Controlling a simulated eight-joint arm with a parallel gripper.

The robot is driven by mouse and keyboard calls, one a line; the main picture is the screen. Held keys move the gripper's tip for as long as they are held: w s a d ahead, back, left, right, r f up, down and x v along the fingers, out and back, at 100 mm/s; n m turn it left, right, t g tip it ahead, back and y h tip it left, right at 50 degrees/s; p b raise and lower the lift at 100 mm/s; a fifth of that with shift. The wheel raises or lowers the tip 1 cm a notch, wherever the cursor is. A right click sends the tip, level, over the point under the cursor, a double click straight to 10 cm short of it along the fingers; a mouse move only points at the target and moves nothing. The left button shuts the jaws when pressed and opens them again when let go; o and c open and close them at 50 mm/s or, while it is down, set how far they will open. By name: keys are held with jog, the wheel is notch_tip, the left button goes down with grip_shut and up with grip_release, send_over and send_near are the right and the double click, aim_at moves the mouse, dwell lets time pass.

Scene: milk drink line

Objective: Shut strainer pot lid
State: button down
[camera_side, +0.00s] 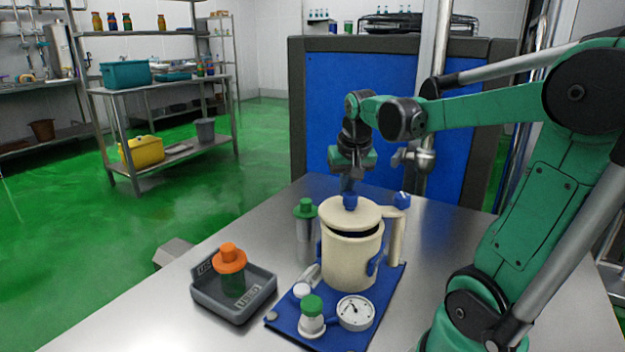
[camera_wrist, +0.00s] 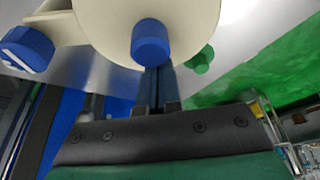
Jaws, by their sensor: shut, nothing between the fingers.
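The strainer pot (camera_side: 350,258) is cream coloured and stands upright on a blue mat, with its handle on the right. Its cream lid (camera_side: 350,214) lies over the top, with a dark gap showing under its front right edge, so it looks slightly raised. A blue knob (camera_side: 350,200) sits on the lid; it also shows in the wrist view (camera_wrist: 150,42). My gripper (camera_side: 347,188) is shut and empty, just behind and above the knob. In the wrist view my gripper (camera_wrist: 155,72) has its fingertips close behind the knob; whether they touch it, I cannot tell.
The blue mat (camera_side: 388,296) also holds a dial gauge (camera_side: 355,312) and a green-capped jar (camera_side: 312,316). A green-topped bottle (camera_side: 304,225) stands left of the pot. A grey tray (camera_side: 262,302) holds an orange-capped jar (camera_side: 229,265). The steel table's front left is clear.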

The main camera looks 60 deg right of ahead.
jog(key=shift+s+a+n, duration=0.35)
jog(key=shift+a+n, duration=0.45)
jog(key=shift+s+a, duration=0.25)
jog(key=shift+a, duration=0.15)
